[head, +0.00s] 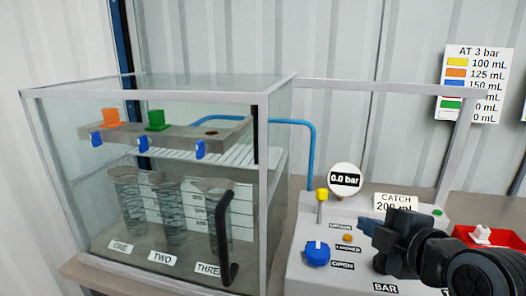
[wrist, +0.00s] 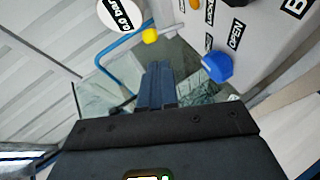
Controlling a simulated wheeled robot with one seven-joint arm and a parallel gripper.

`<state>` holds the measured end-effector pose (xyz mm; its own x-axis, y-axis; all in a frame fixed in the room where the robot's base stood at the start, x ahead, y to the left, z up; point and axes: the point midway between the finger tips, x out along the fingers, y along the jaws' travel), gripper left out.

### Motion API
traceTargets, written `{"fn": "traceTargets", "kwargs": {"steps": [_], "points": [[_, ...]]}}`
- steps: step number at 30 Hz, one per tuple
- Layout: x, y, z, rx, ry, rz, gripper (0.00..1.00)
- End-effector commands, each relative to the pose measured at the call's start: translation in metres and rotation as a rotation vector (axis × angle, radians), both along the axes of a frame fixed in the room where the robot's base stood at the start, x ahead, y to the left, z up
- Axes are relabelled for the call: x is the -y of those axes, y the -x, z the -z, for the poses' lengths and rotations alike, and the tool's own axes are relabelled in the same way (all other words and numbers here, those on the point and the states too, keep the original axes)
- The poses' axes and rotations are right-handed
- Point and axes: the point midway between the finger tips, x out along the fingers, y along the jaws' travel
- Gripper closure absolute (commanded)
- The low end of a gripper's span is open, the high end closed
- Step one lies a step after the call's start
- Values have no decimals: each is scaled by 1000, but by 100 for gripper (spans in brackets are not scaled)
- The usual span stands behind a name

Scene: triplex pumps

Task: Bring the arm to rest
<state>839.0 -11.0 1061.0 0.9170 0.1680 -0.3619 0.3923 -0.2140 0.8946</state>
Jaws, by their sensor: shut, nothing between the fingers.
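My gripper (head: 386,232) is at the lower right of the head view, in front of the grey control panel (head: 306,262). In the wrist view its dark blue fingers (wrist: 157,88) are together, with nothing between them. The panel carries a blue knob (head: 317,254) by the word OPEN, a yellow-topped lever (head: 322,196) and a round gauge (head: 345,179) reading 0.0 bar. The gauge (wrist: 120,14) and blue knob (wrist: 217,67) also show in the wrist view, apart from the fingers. My arm hides part of the panel's right side.
A glass cabinet (head: 282,88) stands at the left, with a black handle (head: 224,240). Inside are a rail with an orange and a green plug, and cylinders labelled ONE, TWO and THREE. A red tray (head: 472,243) is at the right. A chart (head: 474,53) hangs on the wall.

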Motion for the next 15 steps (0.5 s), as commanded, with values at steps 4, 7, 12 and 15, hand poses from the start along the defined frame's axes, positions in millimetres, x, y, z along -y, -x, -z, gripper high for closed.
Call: {"fn": "traceTargets", "kwargs": {"steps": [4, 7, 12, 15], "points": [[-4, 36, 46, -28, -145, 89, 100], [-6, 65, 72, -35, -254, 159, 100], [-8, 119, 107, -42, -425, 267, 100], [-8, 153, 121, -41, -521, 325, 100]]}}
